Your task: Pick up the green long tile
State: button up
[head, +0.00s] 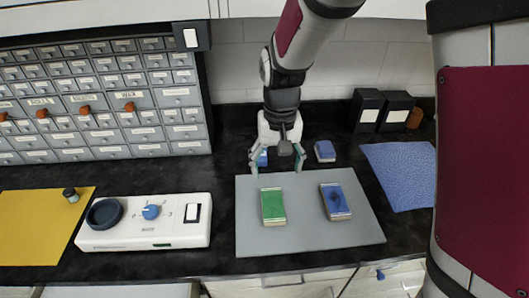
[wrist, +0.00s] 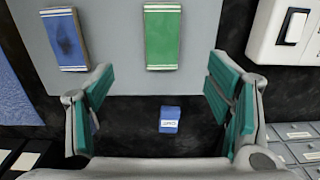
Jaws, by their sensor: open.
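The green long tile (head: 273,206) lies on a grey board (head: 290,243) in the head view, with pale stripes across its ends. It also shows in the wrist view (wrist: 162,37), at the top middle. A blue long tile (head: 336,201) with a dark smudge lies to its right on the board; in the wrist view it is at the left (wrist: 66,40). My gripper (head: 277,169) is open and empty, behind the green tile over the board's back edge. In the wrist view, the teal-padded fingers (wrist: 160,107) are spread apart, and the green tile is beyond them.
A small blue labelled block (wrist: 169,120) shows between the fingers, on the dark counter; another blue block (head: 325,151) stands behind the board. A white dial device (head: 146,237) is left of the board. A blue textured mat (head: 403,174) is at the right. Drawers (head: 100,100) stand back left.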

jog(key=f, duration=0.1)
send_over(273, 203)
jog(key=f, duration=0.9)
jog(key=shift+s, duration=0.25)
jog(key=shift+w+f, duration=0.15)
jog(key=shift+f, duration=2.1)
jog(key=c, duration=1.4)
